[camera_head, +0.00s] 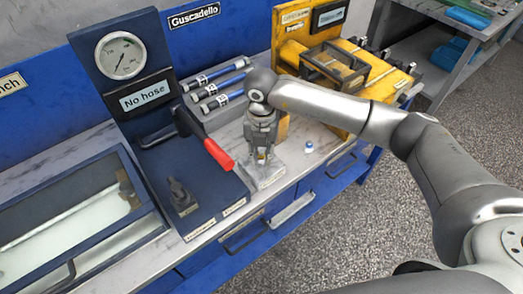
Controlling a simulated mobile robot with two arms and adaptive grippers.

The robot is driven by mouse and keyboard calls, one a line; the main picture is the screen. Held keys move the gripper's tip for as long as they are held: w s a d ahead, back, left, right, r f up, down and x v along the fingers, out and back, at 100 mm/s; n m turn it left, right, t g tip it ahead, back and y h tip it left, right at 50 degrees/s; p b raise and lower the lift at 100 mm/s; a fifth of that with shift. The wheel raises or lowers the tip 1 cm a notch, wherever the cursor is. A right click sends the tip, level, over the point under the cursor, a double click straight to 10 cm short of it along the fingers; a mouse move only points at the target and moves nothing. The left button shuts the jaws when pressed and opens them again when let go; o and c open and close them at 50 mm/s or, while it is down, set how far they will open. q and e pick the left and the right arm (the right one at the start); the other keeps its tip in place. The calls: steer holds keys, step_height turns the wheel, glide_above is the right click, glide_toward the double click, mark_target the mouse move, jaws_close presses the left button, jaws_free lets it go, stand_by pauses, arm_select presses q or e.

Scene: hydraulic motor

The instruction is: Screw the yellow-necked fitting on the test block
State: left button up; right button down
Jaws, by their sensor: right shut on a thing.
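My right gripper (263,152) points down over the worktop, beside the red-handled lever. It is shut on the yellow-necked fitting (262,157), of which only a small yellow part shows between the fingers. The light grey test block (268,178) is directly below the fingers. The fingers hide the lower end of the fitting, so I cannot tell whether it touches the block. My left gripper is not in view.
A small blue and white part (308,147) lies on the worktop to the right. The red lever handle (218,154) is close on the left, on the dark gauge stand (113,97). Blue cylinders (222,102) lie behind. A yellow machine (339,87) stands at back right.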

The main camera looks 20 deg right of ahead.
steer(key=shift+m, duration=1.3)
steer(key=m+p, duration=0.1)
steer(key=m, duration=0.2)
steer(key=shift+f+m, duration=0.1)
steer(key=shift+m, duration=0.3)
steer(key=shift+m+p, duration=0.5)
steer(key=shift+m, duration=0.1)
steer(key=c, duration=1.5)
jaws_free()
steer(key=shift+o, duration=0.2)
